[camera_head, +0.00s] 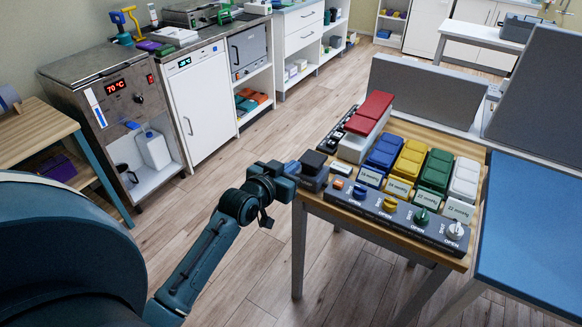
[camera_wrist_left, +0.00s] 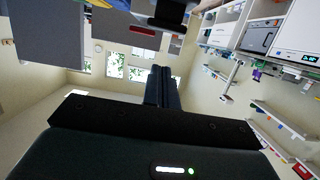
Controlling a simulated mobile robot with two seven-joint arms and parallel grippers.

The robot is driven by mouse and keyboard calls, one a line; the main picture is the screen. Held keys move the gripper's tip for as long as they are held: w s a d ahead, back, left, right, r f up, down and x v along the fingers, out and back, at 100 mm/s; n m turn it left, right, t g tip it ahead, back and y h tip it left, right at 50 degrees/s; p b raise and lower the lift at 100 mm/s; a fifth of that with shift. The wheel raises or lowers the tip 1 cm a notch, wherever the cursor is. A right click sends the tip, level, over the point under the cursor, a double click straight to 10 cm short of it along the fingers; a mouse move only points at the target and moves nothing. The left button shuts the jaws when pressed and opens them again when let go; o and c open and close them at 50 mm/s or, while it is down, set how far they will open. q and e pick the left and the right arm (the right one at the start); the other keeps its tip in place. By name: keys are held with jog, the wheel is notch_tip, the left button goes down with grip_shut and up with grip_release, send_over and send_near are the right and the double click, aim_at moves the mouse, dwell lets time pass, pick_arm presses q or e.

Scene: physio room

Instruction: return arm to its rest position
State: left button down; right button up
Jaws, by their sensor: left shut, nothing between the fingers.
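My left arm (camera_head: 205,255) reaches from the lower left to the near left corner of the wooden table. My left gripper (camera_head: 292,168) is at that corner, beside a dark block (camera_head: 314,160); whether they touch I cannot tell. In the left wrist view, my left gripper's fingers (camera_wrist_left: 162,88) are together with nothing between them. That view is tipped over and shows windows and walls beyond the fingers. My right gripper is in neither view.
The table (camera_head: 300,232) carries a dark control panel (camera_head: 400,215) with coloured knobs and rows of blue, yellow, green and white blocks. A blue padded bench (camera_head: 530,225) stands at the right. Steel and white cabinets (camera_head: 205,105) line the left. The floor between (camera_head: 235,150) is clear.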

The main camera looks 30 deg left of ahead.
pick_arm(q)
jog(key=s+d+f+g, duration=0.1)
jog(key=s+d+f, duration=0.3)
jog(key=s, duration=0.4)
jog(key=s+d+f+m+g+h, duration=0.1)
jog(key=s+d+f+g, duration=0.1)
jog(key=s+d+f, duration=0.3)
jog(key=s+d+f+m+g+h, duration=0.1)
jog(key=s+d+f, duration=0.4)
jog(key=s, duration=0.6)
jog(key=shift+d+f+g, duration=0.2)
jog(key=shift+f+g, duration=0.2)
jog(key=shift+f, duration=0.35)
jog(key=shift+w, duration=0.1)
jog(key=c, duration=2.1)
grip_release()
jog(key=shift+c, duration=0.2)
